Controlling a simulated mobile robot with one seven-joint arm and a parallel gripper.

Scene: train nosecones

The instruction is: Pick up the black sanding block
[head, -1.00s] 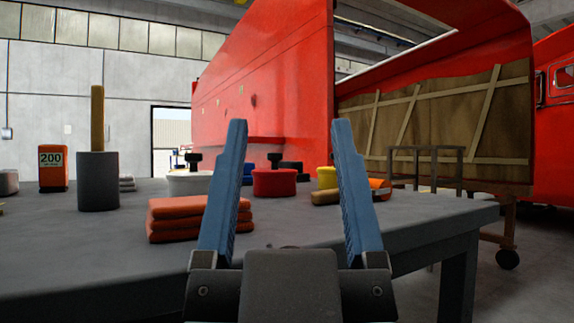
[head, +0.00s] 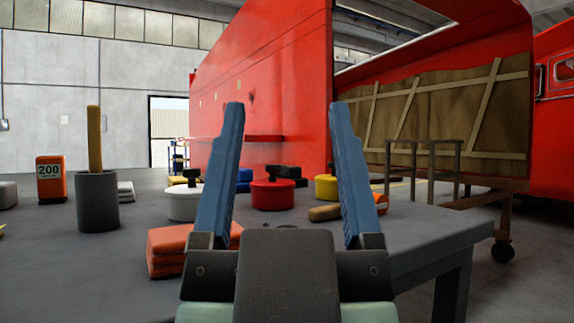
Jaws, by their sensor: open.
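My gripper (head: 287,108) is open, with its two blue fingers upright and apart over the near side of the grey table (head: 130,272). Nothing is between the fingers. A dark block (head: 288,172), which looks like the black sanding block, lies farther back on the table, just behind a red tub (head: 272,195). It shows in the gap between the fingers, well beyond them. The red tub and its dark knob partly hide it, so I cannot make out its full shape.
Folded orange cloths (head: 165,254) lie near the left finger. A white tub (head: 183,205), a yellow tub (head: 326,188) and a grey cylinder with a wooden stick (head: 98,205) stand around. An orange 200 can (head: 51,180) stands far left. The table's right edge is close.

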